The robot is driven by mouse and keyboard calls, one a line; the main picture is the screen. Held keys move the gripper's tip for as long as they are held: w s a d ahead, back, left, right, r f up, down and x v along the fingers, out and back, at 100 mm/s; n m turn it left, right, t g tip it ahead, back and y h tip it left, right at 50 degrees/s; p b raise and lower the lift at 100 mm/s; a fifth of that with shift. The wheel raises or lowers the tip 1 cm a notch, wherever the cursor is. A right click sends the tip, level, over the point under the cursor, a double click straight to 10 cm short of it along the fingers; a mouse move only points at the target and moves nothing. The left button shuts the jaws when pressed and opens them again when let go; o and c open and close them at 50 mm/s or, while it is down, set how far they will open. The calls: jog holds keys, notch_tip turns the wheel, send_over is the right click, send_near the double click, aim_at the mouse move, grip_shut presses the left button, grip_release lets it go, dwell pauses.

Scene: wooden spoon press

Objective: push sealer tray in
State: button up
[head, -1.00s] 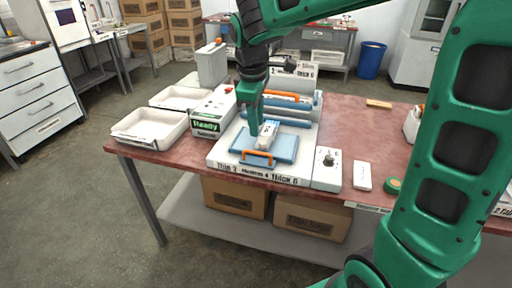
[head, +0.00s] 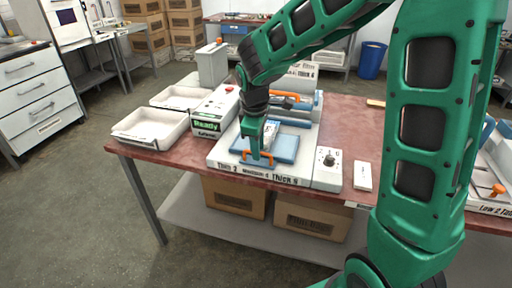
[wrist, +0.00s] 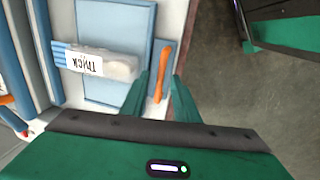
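The sealer (head: 222,161) is a white machine on the red-brown table, its front edge marked with thin, medium and thick settings. Its blue tray (head: 286,149) lies at the front, with an orange handle (head: 249,154) on its near edge. A pouch labelled "THICK" (wrist: 92,62) lies on the tray (wrist: 105,18) in the wrist view. My gripper (wrist: 161,84) is open, one finger on each side of the orange handle (wrist: 159,66), with gaps visible. In the head view my gripper (head: 257,158) reaches down at the handle and partly hides the pouch.
A box with a green "Ready" display (head: 206,126) stands left of the sealer, beside white bins (head: 150,131). A dial box (head: 327,167) and a white block (head: 362,176) stand to the right. The sealer's upper part has another orange handle (head: 290,97). Floor in front is clear.

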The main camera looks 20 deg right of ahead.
aim_at(265, 140)
jog(key=shift+c, duration=0.7)
grip_shut()
jog(key=w+d, duration=0.1)
jog(key=w, duration=0.1)
jog(key=w+d, duration=0.3)
jog(key=shift+w, duration=0.3)
jog(key=shift+w+d+r, duration=0.15)
jog(key=shift+w+d, duration=0.1)
jog(key=shift+w, duration=0.05)
jog(key=shift+o, duration=0.7)
grip_release()
jog(key=shift+w+d, duration=0.1)
jog(key=shift+w, duration=0.05)
notch_tip(265, 140, up, 10)
jog(key=s+a, duration=0.1)
jog(key=shift+s+a+r, duration=0.2)
jog(key=shift+s, duration=0.15)
